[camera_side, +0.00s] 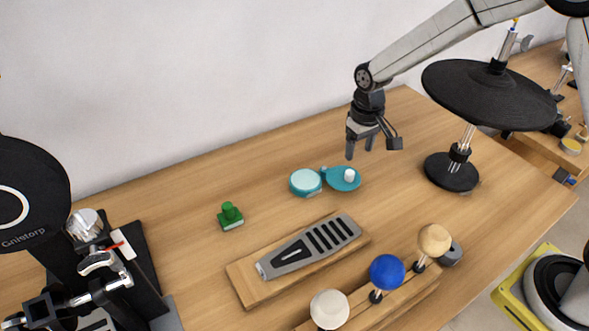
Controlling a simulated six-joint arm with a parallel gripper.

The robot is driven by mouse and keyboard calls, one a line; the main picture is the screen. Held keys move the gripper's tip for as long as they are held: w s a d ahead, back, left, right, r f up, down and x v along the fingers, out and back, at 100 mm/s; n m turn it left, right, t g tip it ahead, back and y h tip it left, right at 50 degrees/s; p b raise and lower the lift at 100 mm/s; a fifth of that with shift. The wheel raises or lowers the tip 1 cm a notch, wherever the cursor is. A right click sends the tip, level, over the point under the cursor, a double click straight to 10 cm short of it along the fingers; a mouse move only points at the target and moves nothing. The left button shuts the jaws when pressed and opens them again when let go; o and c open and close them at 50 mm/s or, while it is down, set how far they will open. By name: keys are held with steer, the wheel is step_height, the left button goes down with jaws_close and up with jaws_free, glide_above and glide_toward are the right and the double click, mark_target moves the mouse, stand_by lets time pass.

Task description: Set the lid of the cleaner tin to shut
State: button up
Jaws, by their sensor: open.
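The cleaner tin (305,183) is a small round teal tin with a pale top surface, standing on the wooden table. A teal lid (338,180) lies open beside it on the right, joined or touching at the tin's right edge, with a small white knob or pad (349,175) on it. My gripper (360,149) points down above the table, behind and slightly right of the lid. It is open and empty, apart from the tin and lid.
A black round mesh pad (489,93) on a stand is at the right. A green-knobbed block (230,216) is left of the tin. A grey pedal on a wooden board (255,287) and blue (387,271), white (329,309) and tan (434,240) balls are in front. Table behind the tin is clear.

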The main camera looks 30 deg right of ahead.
mark_target(350, 173)
steer(key=shift+w+a+f, duration=0.2)
steer(key=shift+w+f, duration=0.1)
steer(key=shift+w, duration=0.35)
steer(key=shift+f, duration=3.85)
jaws_close()
